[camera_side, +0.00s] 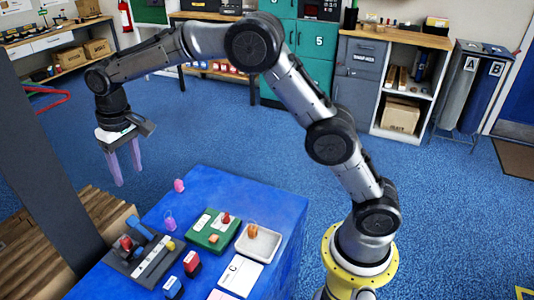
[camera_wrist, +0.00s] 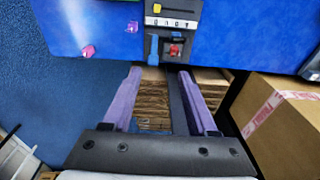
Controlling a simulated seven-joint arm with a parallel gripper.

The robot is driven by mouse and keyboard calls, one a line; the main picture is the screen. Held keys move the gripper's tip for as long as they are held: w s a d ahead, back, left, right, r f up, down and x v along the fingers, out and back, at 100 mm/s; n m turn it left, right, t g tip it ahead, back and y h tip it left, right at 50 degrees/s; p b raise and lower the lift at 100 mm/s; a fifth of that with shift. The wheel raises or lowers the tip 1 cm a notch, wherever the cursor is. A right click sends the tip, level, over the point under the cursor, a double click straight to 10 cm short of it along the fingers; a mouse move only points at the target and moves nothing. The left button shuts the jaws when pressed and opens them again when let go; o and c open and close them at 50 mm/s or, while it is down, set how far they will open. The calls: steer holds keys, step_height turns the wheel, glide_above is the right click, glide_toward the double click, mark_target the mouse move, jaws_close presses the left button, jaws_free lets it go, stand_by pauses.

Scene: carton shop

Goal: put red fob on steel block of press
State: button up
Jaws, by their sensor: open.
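A small red piece that looks like the red fob (camera_side: 226,218) stands on the green board (camera_side: 197,239) in the side view. The dark press (camera_side: 150,262) sits at the table's left front edge with a pale strip, a yellow knob and a blue lever. Another red part (camera_side: 126,243) is at the press's left end and shows in the wrist view (camera_wrist: 174,50); I cannot tell whether it is loose. The steel block is not clearly made out. My gripper (camera_side: 128,177) is open and empty, high up beyond the table's left edge; its purple fingers also show in the wrist view (camera_wrist: 160,72).
An orange fob (camera_side: 252,231) is in a white tray (camera_side: 270,246). A red stamp (camera_side: 192,263) and a blue one (camera_side: 173,287) stand near the front. A carton (camera_wrist: 285,115) and stacked cardboard (camera_wrist: 153,100) are beside the table.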

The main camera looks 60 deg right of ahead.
steer(key=s+d+r+t, duration=0.1)
steer(key=s+d+r, duration=0.25)
steer(key=s, duration=0.35)
steer(key=s+d+r+t, duration=0.1)
steer(key=s+d+r, duration=0.1)
steer(key=s+r, duration=0.3)
steer(key=s+d+r+t, duration=0.1)
steer(key=s+d+r, duration=0.2)
steer(key=s, duration=0.5)
steer(key=s+d+f, duration=0.1)
steer(key=s+f, duration=0.1)
steer(key=s, duration=0.6)
steer(key=s+d+f+t, duration=0.1)
steer(key=s+d+f, duration=0.1)
steer(key=s, duration=0.6)
steer(key=shift+d+f, duration=0.15)
steer(key=shift+f, duration=0.1)
